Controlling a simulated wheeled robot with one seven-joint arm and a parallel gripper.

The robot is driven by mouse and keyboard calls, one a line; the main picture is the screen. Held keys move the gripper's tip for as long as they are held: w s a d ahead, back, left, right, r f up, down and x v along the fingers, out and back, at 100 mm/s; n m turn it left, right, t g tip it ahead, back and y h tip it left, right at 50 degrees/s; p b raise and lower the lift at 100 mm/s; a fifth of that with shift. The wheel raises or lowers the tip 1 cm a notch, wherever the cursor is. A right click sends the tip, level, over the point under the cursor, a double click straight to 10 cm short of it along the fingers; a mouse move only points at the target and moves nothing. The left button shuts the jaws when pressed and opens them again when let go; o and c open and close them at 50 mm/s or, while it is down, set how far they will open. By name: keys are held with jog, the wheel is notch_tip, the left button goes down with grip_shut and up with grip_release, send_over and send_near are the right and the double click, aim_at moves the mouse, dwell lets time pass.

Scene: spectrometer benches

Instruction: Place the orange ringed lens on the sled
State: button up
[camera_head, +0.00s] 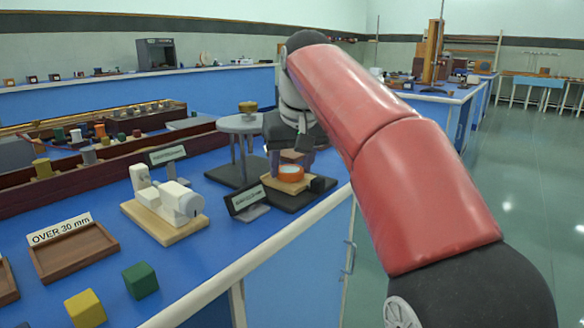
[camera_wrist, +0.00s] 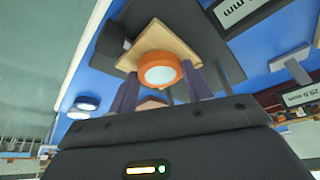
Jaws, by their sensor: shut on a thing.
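The orange ringed lens (camera_head: 291,172) has a pale disc in an orange ring. In the wrist view the lens (camera_wrist: 160,70) faces the camera between my two fingertips. My gripper (camera_head: 290,164) points down and is shut on the lens; its fingers also show in the wrist view (camera_wrist: 159,82). A light wooden plate that looks like the sled (camera_head: 287,187) lies right under the lens, on a dark base; it shows behind the lens in the wrist view (camera_wrist: 152,36). Whether the lens touches the plate is unclear. A small wooden block (camera_head: 291,154) shows between the fingers.
A label stand (camera_head: 247,202) is close in front of the dark base. A white instrument on a wooden board (camera_head: 175,208) stands to the left. A round grey table (camera_head: 240,123) stands behind. A wooden tray (camera_head: 73,250), a green cube (camera_head: 140,280) and a yellow cube (camera_head: 85,309) are nearer.

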jog(key=o, duration=0.5)
jog(key=shift+f, duration=0.15)
jog(key=o, duration=0.5)
jog(key=shift+r, duration=0.25)
jog(key=p+v, duration=0.4)
jog(key=v, duration=0.8)
jog(key=shift+d, duration=0.1)
